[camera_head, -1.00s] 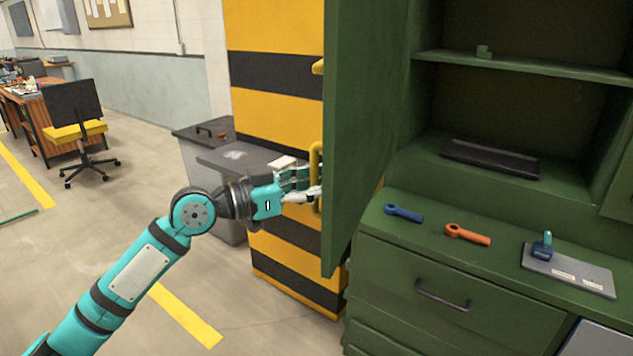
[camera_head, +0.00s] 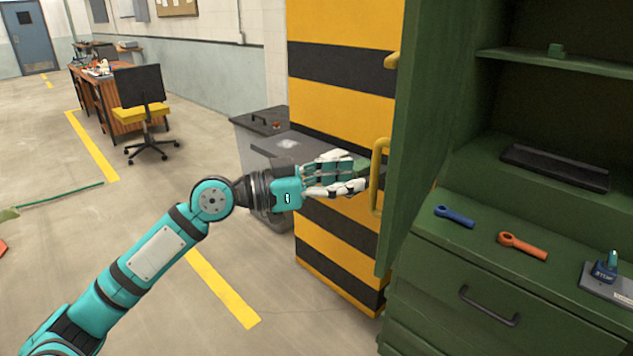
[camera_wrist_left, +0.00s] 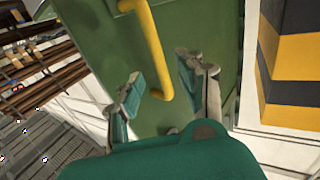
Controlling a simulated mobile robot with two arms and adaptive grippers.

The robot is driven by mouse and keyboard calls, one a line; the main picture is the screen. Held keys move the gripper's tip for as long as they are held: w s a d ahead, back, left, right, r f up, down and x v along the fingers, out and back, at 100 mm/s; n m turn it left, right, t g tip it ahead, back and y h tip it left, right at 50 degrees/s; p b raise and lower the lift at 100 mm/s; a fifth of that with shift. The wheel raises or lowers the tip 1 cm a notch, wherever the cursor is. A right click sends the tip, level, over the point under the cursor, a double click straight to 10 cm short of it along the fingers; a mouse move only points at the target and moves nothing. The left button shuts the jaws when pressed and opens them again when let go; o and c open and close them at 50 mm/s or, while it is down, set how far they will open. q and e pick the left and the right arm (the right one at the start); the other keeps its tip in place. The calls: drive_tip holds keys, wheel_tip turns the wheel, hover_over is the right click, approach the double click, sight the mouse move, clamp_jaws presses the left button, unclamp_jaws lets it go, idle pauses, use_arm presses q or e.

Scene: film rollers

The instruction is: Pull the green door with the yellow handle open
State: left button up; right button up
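The green door (camera_head: 408,150) stands swung open on the left of the green cabinet and shows nearly edge-on in the head view. Its yellow handle (camera_head: 380,178) is on the face turned left. My left gripper (camera_head: 362,173) is just left of the handle, fingers pointing at it. In the left wrist view the two fingers (camera_wrist_left: 160,80) are apart, with the lower end of the yellow handle (camera_wrist_left: 152,45) between them in the picture. They do not appear closed on it. My right gripper is not in view.
The open cabinet (camera_head: 520,200) holds a black tray (camera_head: 556,168), a blue tool (camera_head: 454,215) and an orange tool (camera_head: 522,246). A yellow-and-black striped pillar (camera_head: 340,80) and a grey bin (camera_head: 262,125) stand behind my gripper.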

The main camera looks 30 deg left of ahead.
use_arm(q)
drive_tip(key=v, duration=0.6)
drive_tip(key=shift+s, duration=0.1)
drive_tip(key=shift+c, duration=0.5)
